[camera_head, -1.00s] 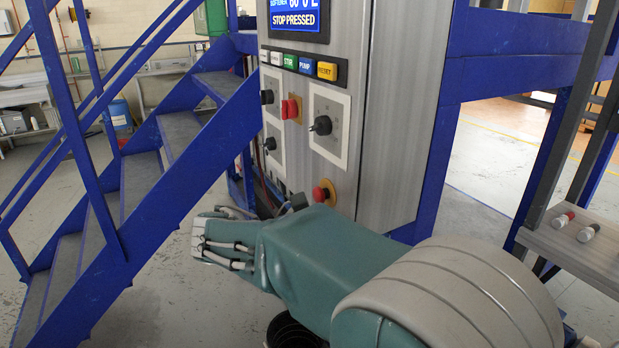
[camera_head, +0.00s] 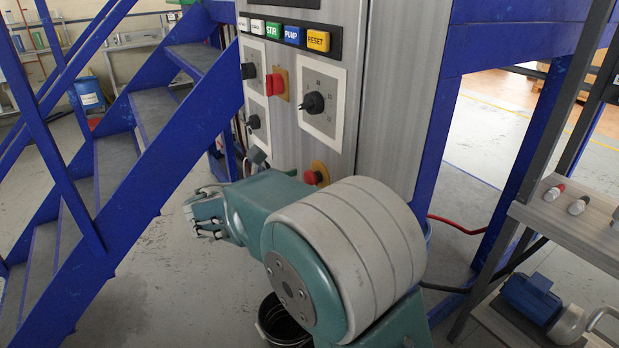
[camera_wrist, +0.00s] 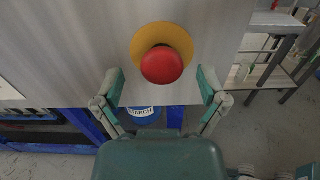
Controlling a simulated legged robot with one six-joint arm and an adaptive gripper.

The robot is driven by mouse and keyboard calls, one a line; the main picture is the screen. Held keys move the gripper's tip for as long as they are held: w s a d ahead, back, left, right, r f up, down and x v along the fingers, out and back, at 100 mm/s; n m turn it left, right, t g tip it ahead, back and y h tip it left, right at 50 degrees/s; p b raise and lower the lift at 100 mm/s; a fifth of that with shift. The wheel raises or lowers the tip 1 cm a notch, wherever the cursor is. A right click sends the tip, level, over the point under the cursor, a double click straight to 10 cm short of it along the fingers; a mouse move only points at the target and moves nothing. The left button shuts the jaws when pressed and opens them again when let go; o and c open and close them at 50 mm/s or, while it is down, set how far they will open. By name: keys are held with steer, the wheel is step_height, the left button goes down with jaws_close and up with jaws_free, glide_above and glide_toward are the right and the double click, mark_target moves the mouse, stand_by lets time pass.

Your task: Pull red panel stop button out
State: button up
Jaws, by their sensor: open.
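The red panel stop button (camera_head: 314,175) sits on a yellow round plate low on the grey control panel (camera_head: 336,150). My arm partly covers it in the head view. In the wrist view the red stop button (camera_wrist: 162,66) is at the upper middle, on its yellow disc (camera_wrist: 178,36). My gripper (camera_wrist: 162,82) is open, with one finger on each side and slightly below the button. The fingers look apart from it; the exact depth gap is hard to tell.
The panel also carries a red switch (camera_head: 275,84), black knobs (camera_head: 313,102) and a yellow reset button (camera_head: 318,40). Blue stairs (camera_head: 110,160) stand at left. A shelf (camera_head: 570,225) stands at right, with a blue motor (camera_head: 530,297) below. A black bucket (camera_head: 280,322) is on the floor.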

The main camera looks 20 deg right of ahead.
steer(key=shift+x, duration=1.05)
jaws_close()
steer(key=shift+s, duration=0.1)
steer(key=shift+v, duration=1.05)
steer(key=shift+c, duration=0.2)
jaws_free()
steer(key=shift+w+d, duration=0.15)
steer(key=shift+w, duration=0.05)
steer(key=shift+o, duration=0.2)
steer(key=shift+d, duration=0.15)
steer(key=shift+a, duration=0.35)
